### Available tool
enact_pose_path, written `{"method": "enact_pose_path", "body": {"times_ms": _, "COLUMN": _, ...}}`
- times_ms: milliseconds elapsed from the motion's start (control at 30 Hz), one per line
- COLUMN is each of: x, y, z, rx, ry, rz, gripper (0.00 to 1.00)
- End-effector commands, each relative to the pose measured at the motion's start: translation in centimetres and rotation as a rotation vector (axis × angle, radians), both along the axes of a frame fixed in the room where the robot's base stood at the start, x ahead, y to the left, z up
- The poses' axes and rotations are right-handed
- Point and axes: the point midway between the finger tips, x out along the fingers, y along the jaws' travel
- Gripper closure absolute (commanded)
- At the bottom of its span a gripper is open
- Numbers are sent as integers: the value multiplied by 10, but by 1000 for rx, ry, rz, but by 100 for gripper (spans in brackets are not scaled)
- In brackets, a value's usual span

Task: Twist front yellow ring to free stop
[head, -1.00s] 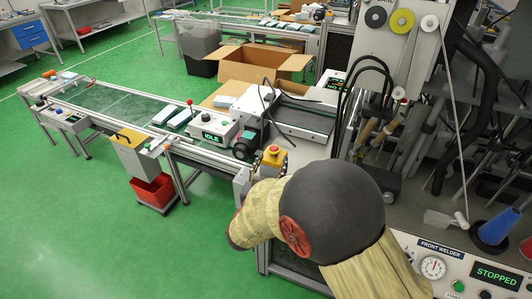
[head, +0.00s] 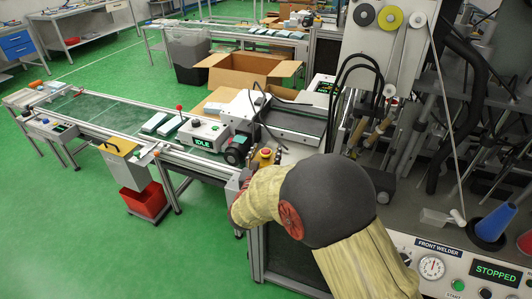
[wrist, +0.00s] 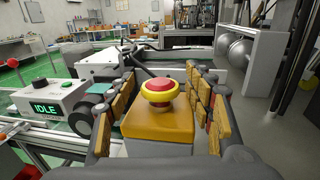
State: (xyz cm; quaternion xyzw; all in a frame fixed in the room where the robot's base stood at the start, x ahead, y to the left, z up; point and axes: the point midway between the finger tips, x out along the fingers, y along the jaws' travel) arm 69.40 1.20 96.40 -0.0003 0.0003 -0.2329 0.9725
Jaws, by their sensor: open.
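The emergency stop has a red mushroom button with a yellow ring (wrist: 159,96) around its base. It sits upright on a yellow box (wrist: 157,126) in the middle of the wrist view. My gripper (wrist: 165,80) is open, with one padded finger to the left of the stop and one to the right. Gaps show between the fingers and the ring, so I see no contact. In the head view the stop (head: 264,155) is small, just beyond my gripper (head: 262,166), and my arm hides part of its box.
A white control box reading IDLE (head: 205,135) stands left of the stop on the conveyor. A dark motor (head: 238,149) sits close beside the stop. The welder panel (head: 450,265) at right reads STOPPED. Hoses and a machine stand behind; green floor is open at left.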

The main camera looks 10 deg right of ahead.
Motion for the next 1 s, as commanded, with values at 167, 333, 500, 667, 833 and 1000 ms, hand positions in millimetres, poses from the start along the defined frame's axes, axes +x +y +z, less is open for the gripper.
{"method": "enact_pose_path", "body": {"times_ms": 167, "x": 0, "y": 0, "z": 0, "rx": 0, "ry": 0, "rz": 0, "gripper": 55}}
{"method": "enact_pose_path", "body": {"times_ms": 333, "x": 0, "y": 0, "z": 0, "rx": 0, "ry": 0, "rz": 0, "gripper": 64}}
{"method": "enact_pose_path", "body": {"times_ms": 500, "x": 0, "y": 0, "z": 0, "rx": 1, "ry": 0, "rz": 0, "gripper": 74}}
{"method": "enact_pose_path", "body": {"times_ms": 667, "x": 0, "y": 0, "z": 0, "rx": 1, "ry": 0, "rz": 0, "gripper": 83}}
{"method": "enact_pose_path", "body": {"times_ms": 833, "x": 0, "y": 0, "z": 0, "rx": 1, "ry": 0, "rz": 0, "gripper": 93}}
{"method": "enact_pose_path", "body": {"times_ms": 1000, "x": 0, "y": 0, "z": 0, "rx": 1, "ry": 0, "rz": -8, "gripper": 93}}
